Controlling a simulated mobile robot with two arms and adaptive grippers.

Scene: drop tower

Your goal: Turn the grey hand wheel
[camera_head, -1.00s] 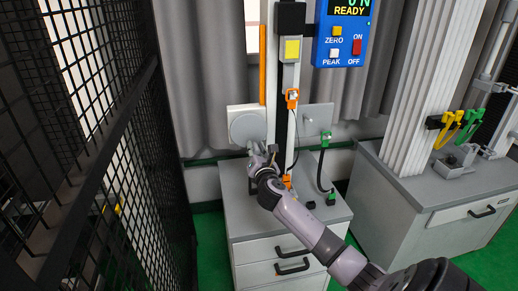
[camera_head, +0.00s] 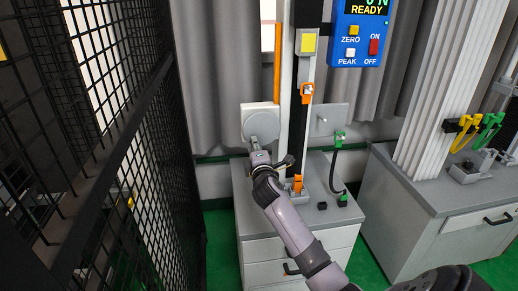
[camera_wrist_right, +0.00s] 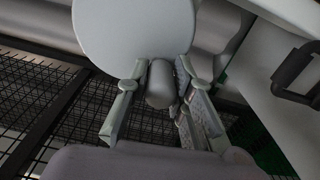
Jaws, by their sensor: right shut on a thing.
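The grey hand wheel (camera_head: 263,124) is a round disc on a pale plate, left of the tall column in the head view. In the right wrist view its disc (camera_wrist_right: 135,25) fills the upper part, with a short grey handle (camera_wrist_right: 160,86) standing out from it. My right gripper (camera_wrist_right: 161,78) has one finger on each side of this handle and is shut on it. In the head view my right gripper (camera_head: 257,152) is at the wheel's lower edge, and its fingers hide the handle. My left gripper is in neither view.
A black mesh fence (camera_head: 140,170) runs close along the left. The column carries an orange clamp (camera_head: 307,92). A blue display box (camera_head: 357,32) reading READY hangs at the upper right. The wheel's grey cabinet (camera_head: 275,222) has drawers, and a second cabinet (camera_head: 415,235) stands at the right.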

